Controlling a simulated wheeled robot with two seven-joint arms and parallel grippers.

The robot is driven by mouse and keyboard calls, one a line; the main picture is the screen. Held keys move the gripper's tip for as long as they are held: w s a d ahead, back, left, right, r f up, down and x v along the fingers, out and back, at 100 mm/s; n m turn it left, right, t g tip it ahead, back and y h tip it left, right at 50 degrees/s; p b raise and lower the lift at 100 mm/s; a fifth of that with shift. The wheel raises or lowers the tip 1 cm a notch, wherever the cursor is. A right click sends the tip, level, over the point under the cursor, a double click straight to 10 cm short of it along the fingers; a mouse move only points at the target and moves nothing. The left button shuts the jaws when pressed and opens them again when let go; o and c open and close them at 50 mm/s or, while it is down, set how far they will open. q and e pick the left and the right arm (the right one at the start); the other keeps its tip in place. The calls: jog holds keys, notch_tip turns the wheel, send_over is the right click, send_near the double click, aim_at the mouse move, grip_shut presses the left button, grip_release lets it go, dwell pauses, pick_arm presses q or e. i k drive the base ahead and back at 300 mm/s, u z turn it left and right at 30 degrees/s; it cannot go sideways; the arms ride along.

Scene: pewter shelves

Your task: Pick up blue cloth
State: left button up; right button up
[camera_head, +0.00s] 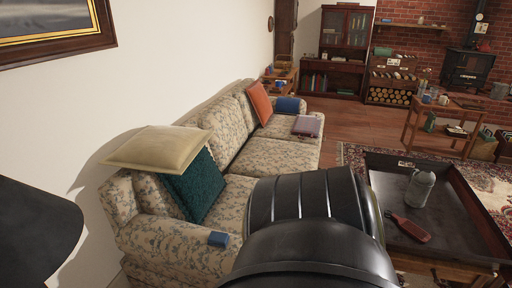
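Neither of my grippers is in view. A large black rounded part of my own body fills the lower middle and hides part of the sofa's near front.
A beige cushion (158,147) lies on a teal cushion (196,185) at the sofa's near end. A dark tray-topped table (450,242) with a grey-green bottle (419,189) and a red-brown paddle-shaped item (409,228) stands at right. Wooden floor is clear beyond the sofa.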

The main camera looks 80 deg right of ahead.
aim_at(219, 239)
jog(key=z, duration=2.2)
